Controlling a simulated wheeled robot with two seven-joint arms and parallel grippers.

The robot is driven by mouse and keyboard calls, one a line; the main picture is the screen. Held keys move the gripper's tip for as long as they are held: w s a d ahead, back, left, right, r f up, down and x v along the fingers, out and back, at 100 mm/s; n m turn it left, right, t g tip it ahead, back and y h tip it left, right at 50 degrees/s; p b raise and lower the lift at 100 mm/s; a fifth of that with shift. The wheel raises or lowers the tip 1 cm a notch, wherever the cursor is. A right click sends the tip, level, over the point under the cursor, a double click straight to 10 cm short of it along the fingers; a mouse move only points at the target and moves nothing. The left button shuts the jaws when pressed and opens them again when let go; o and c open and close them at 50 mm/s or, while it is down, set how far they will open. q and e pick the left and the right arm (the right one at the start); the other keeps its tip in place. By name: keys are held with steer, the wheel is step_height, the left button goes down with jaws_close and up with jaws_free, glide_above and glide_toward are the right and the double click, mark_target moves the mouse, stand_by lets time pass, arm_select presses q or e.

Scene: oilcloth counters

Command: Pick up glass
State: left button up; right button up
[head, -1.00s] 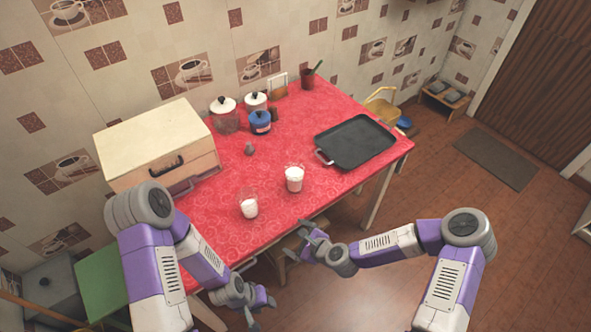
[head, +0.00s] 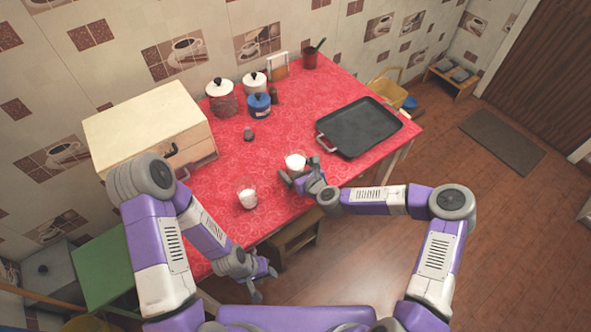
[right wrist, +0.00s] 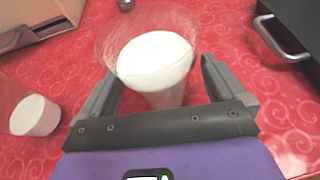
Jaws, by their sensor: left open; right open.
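A clear glass with white contents (head: 295,162) stands on the red table, right of centre. My right gripper (head: 298,180) is open at its near side, and in the right wrist view the glass (right wrist: 156,60) stands between the spread fingers of the right gripper (right wrist: 152,85). I cannot tell whether either finger touches it. A second glass with white contents (head: 247,195) stands to the left, nearer the table's front edge; it also shows in the right wrist view (right wrist: 36,115). My left gripper (head: 263,282) is open and empty, low beside the table's front edge.
A black tray (head: 358,128) lies to the right on the red table (head: 215,200). A wooden box (head: 150,125) stands at the left. Lidded jars (head: 222,100), a blue pot (head: 259,105) and a small shaker (head: 249,134) stand behind the glasses.

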steer(key=shift+w+a+f, duration=0.15)
steer(key=shift+w+a, duration=0.1)
steer(key=shift+w, duration=0.1)
steer(key=c, duration=1.4)
steer(key=shift+o, duration=0.2)
steer(key=shift+r+p, duration=1.25)
steer(key=shift+r, duration=3.8)
